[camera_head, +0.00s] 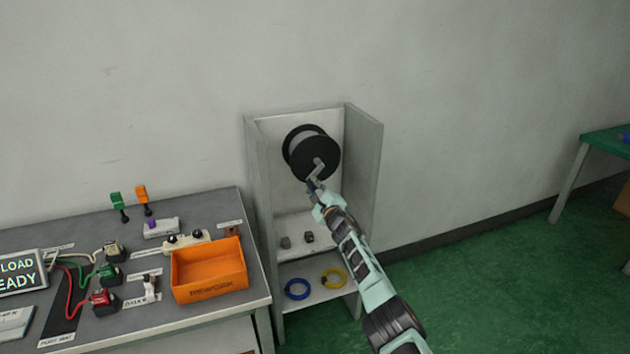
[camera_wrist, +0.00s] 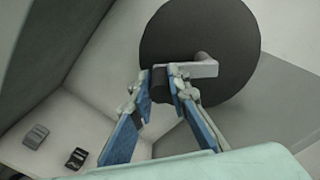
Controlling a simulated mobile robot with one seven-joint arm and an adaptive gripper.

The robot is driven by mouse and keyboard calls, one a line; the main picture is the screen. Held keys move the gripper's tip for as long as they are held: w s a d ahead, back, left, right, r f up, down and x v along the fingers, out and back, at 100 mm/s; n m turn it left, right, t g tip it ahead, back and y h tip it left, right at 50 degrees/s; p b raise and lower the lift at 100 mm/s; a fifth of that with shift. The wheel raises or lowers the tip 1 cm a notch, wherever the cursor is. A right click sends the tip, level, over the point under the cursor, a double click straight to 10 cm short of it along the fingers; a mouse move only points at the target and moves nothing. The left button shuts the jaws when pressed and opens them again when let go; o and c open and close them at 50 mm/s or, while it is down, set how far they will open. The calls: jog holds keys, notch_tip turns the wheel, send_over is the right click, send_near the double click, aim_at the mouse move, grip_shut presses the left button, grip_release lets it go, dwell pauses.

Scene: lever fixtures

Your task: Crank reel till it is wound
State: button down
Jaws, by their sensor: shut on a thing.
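The black reel (camera_head: 311,153) is mounted on the back panel inside the open grey cabinet. Its dark round face (camera_wrist: 218,50) fills the upper right of the wrist view. A light grey crank arm (camera_head: 319,167) sits at the reel's centre and runs down and left to a dark handle (camera_wrist: 160,82). My gripper (camera_head: 312,187) is in front of the reel's lower part. In the wrist view its two fingers are on either side of the dark handle, shut on it. My fingers partly hide the handle.
The cabinet's side walls (camera_head: 364,160) stand close on both sides of the reel. Its lower shelf (camera_head: 315,293) holds a blue ring (camera_head: 297,289) and a yellow ring (camera_head: 334,278). A workbench with an orange bin (camera_head: 209,272) stands at the left.

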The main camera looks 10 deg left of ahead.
jog(key=shift+s+a+r, duration=0.1)
jog(key=shift+a+r, duration=0.05)
dwell(0.4)
jog(key=c, duration=1.8)
grip_release()
jog(key=shift+c, duration=0.2)
